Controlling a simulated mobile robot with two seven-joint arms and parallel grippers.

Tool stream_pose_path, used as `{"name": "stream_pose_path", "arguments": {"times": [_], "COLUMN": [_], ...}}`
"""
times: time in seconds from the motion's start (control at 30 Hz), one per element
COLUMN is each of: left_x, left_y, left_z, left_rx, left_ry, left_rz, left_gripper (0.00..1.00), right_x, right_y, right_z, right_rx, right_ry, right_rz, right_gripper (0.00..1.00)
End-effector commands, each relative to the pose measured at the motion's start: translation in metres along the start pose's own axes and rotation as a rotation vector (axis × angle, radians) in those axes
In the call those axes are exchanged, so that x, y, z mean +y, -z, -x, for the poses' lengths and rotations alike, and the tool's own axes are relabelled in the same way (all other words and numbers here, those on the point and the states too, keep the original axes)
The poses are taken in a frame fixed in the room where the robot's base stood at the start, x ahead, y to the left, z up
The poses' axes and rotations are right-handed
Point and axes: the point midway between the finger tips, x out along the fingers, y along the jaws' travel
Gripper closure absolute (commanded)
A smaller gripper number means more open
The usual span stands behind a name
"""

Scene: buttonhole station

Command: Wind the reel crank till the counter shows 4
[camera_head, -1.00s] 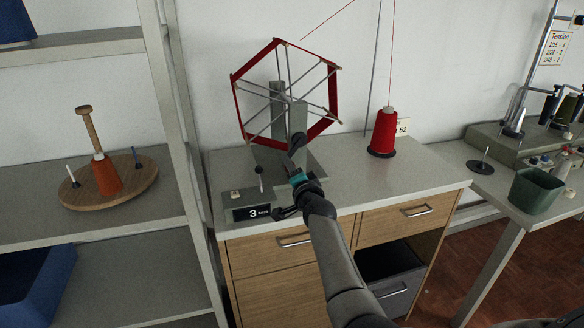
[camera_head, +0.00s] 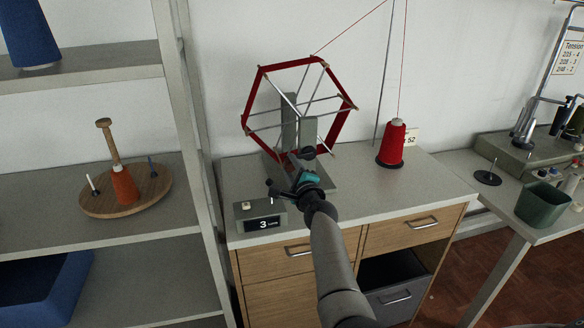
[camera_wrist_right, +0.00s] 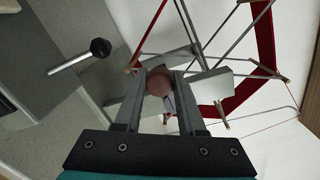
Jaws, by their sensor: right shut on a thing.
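The reel (camera_head: 253,97) is a red six-sided frame with thin metal spokes on a grey stand on the cabinet top. The counter (camera_head: 262,224) at the front left of its base reads 3. My right gripper (camera_head: 303,165) is in front of the reel stand. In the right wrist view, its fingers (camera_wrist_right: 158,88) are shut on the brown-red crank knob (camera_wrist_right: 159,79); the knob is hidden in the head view. The reel's red rim also shows in the wrist view (camera_wrist_right: 264,45). My left gripper is not in view.
A black-knobbed lever (camera_wrist_right: 77,58) stands near the gripper, on the counter side. A red thread cone (camera_head: 391,145) stands right of the reel, with thread leading up. Left is a shelf with a wooden round stand (camera_head: 145,197); a green bin (camera_head: 543,204) is on the right table.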

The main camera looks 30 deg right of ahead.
Motion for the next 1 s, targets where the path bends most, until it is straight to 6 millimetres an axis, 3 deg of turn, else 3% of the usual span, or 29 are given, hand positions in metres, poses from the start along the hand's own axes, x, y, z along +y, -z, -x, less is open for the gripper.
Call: {"name": "stream_pose_path", "arguments": {"times": [0.3,0.8,0.83,1.0], "left_x": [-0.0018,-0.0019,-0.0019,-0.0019], "left_y": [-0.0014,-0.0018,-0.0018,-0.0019], "left_z": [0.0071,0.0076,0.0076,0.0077], "left_rx": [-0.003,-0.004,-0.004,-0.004], "left_ry": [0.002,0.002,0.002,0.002], "left_rz": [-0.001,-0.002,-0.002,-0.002], "left_gripper": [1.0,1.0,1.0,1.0], "right_x": [-0.0065,-0.0083,-0.0084,-0.0086], "right_y": [-0.0055,-0.0058,-0.0058,-0.0052], "right_z": [0.0,-0.0002,-0.0002,-0.0001], "right_rx": [-0.009,-0.01,-0.01,-0.009], "right_ry": [0.001,0.003,0.004,0.004], "right_rz": [-0.112,-0.129,-0.129,-0.128], "right_gripper": [1.0,1.0,0.6,0.41]}}
